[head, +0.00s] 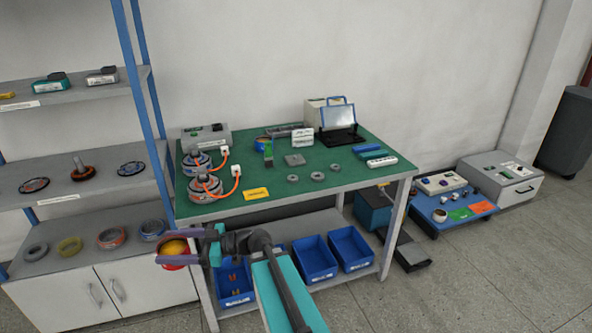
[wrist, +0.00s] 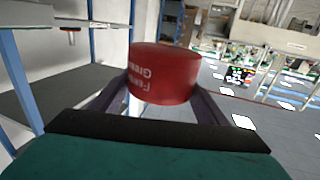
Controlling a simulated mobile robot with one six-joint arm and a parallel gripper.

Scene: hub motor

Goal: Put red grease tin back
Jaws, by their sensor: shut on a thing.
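The red grease tin (wrist: 163,75) is between the two fingers of my gripper (wrist: 158,92) in the wrist view. Its white lettering appears upside down there. In the head view, the tin (head: 173,249) shows an orange-yellow top and a red lower side. My gripper (head: 168,248) is shut on it, in front of the green-topped bench's left front corner and beside the shelf unit. The tin is held in the air. The fingers hide part of its sides.
The shelf unit (head: 75,93) on the left carries coils, discs and small boxes. The green bench (head: 330,181) holds motors, rings and a tablet-like screen. Blue bins (head: 314,258) stand on its lower shelf. A blue trolley (head: 455,222) is at right. Open floor lies at front right.

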